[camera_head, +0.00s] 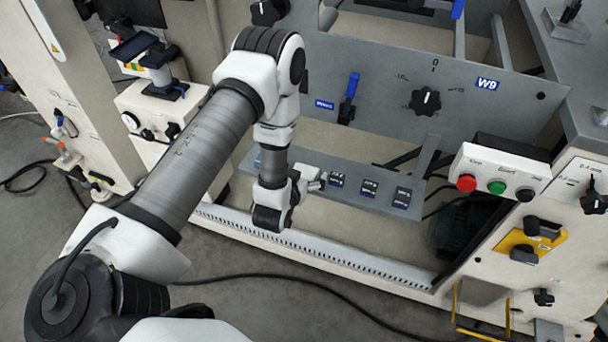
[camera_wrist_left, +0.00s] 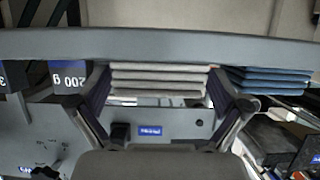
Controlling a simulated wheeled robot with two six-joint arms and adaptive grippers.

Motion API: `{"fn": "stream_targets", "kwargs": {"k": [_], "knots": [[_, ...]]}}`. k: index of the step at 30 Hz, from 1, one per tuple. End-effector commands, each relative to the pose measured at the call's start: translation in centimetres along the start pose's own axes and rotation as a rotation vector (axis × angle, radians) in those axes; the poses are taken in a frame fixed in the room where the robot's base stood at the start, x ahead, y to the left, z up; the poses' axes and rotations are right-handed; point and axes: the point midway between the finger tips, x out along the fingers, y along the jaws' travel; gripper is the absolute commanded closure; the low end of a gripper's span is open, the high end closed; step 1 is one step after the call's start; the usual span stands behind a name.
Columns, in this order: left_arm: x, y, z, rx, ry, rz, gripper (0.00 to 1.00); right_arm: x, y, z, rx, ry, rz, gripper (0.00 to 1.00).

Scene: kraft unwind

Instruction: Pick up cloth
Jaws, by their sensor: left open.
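A stack of folded grey cloth (camera_wrist_left: 158,82) lies on the grey shelf (camera_wrist_left: 190,45) in the left wrist view. A stack of folded blue cloth (camera_wrist_left: 268,82) lies to its right. My left gripper (camera_wrist_left: 160,98) is open, with one finger on each side of the grey stack in this view; I cannot tell whether they touch it. In the head view my left gripper (camera_head: 315,180) is at the shelf (camera_head: 340,197), left of the small dark blocks. My right gripper is not in view.
Several dark labelled blocks (camera_head: 369,188) sit on the shelf; one marked 200 g (camera_wrist_left: 68,78) is close to a finger. A grey panel with a knob (camera_head: 425,101) and blue handle (camera_head: 352,85) rises behind. A button box (camera_head: 497,186) is at the right.

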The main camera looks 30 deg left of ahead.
Motion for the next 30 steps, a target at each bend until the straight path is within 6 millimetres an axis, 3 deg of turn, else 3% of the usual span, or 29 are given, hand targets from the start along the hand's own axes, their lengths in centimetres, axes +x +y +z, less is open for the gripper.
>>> {"fn": "stream_targets", "kwargs": {"k": [5,7,10,11,14,15,23,30], "knots": [[0.1,0.0,0.0,0.0,-0.002,0.0,0.0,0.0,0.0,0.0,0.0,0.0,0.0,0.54],[0.1,0.0,0.0,0.0,-0.002,0.0,0.18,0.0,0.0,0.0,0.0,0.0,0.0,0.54],[0.1,0.0,0.0,0.0,-0.002,0.0,0.53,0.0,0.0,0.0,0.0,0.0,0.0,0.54],[0.1,0.0,0.1,0.0,-0.002,0.0,0.55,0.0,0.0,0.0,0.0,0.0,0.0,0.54],[0.1,0.0,0.1,0.0,-0.002,0.0,0.55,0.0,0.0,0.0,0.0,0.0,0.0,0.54],[0.1,0.0,0.1,0.0,-0.002,0.001,0.6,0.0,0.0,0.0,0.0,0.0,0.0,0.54],[0.0,0.0,-0.1,0.0,-0.003,0.001,0.6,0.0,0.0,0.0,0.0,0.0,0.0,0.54],[-0.9,0.0,-2.4,0.0,0.0,0.001,0.6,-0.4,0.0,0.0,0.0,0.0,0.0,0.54]]}}
